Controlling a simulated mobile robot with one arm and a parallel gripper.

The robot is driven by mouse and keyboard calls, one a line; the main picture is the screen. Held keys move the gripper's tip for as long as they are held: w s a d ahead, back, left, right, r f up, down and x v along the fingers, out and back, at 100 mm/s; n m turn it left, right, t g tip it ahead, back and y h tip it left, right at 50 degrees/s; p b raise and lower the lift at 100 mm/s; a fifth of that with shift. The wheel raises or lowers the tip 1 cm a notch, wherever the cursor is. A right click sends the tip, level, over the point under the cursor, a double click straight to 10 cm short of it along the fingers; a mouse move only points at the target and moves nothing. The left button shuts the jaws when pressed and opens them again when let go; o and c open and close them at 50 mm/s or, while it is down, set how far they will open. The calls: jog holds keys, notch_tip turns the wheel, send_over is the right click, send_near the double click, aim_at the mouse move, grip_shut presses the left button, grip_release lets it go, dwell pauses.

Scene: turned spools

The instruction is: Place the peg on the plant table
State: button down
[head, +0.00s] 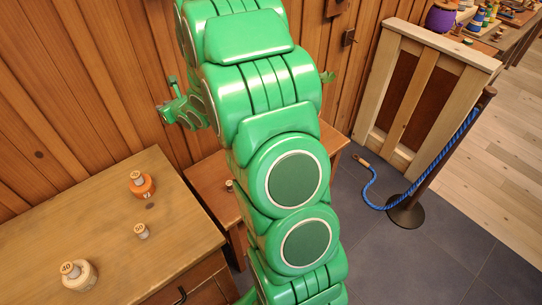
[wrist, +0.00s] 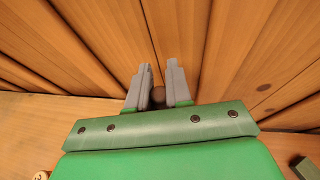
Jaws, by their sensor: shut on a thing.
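My gripper (wrist: 159,78) shows in the wrist view with its two grey fingers close together against the plank wall. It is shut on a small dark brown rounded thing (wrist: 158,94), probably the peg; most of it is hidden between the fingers.
A wooden table (head: 85,215) at the left bears an orange spool (head: 142,185), a small pale spool (head: 141,231) and a cream spool (head: 78,274). A lower bench (head: 207,180) stands behind my arm. A post with a blue rope (head: 432,160) and a wooden gate (head: 425,95) stand right.

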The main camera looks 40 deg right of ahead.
jog(key=shift+w+d+f+m+h, duration=0.1)
jog(key=shift+d+f+m+h, duration=0.35)
jog(key=shift+d+f, duration=2.65)
jog(key=shift+w+d+f+m+h, duration=0.1)
jog(key=shift+d+f+m+h, duration=0.35)
jog(key=shift+d+f, duration=2.7)
jog(key=shift+w+d+f+m+h, duration=0.1)
jog(key=shift+d+f+m+h, duration=0.75)
jog(key=shift+f, duration=4)
jog(key=shift+n+y, duration=0.35)
jog(key=shift+n, duration=0.2)
jog(key=shift+s+d+f, duration=0.1)
jog(key=shift+d+f, duration=0.05)
jog(key=shift+f, duration=1.2)
jog(key=shift+w+d+f, duration=0.1)
jog(key=shift+d+f, duration=0.05)
jog(key=shift+f, duration=1.15)
jog(key=shift+s+d+f, duration=0.1)
jog(key=shift+d+f, duration=0.05)
jog(key=shift+f, duration=1.2)
jog(key=shift+f, duration=0.15)
jog(key=c, duration=1)
grip_release()
jog(key=shift+c, duration=0.2)
